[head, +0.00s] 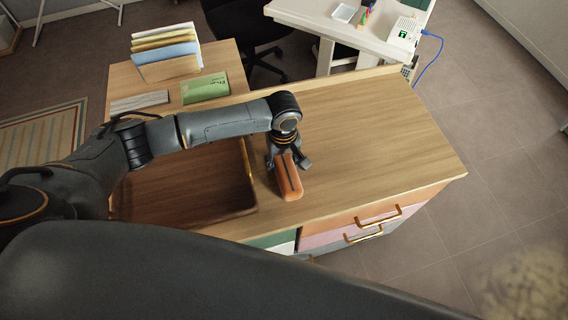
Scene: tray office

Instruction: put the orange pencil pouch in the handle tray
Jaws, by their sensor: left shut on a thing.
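The orange pencil pouch (289,180) is a rounded, elongated case at the right side of the handle tray, near the desk's front edge. My left gripper (288,161) is shut on the far part of the pouch, with its fingers on either side. I cannot tell whether the pouch touches the desk. The handle tray (221,213) is dark brown wood with a gold handle on its right rim. It lies to the left of the pouch, partly hidden under my left arm. It looks empty where visible. My right gripper is out of view.
A file holder with folders (166,52), a green box (205,88) and a grey slab (139,101) stand at the back left. The wooden desk (370,140) is clear to the right. Drawers with gold handles (379,215) are at its front. A white table (345,32) stands behind.

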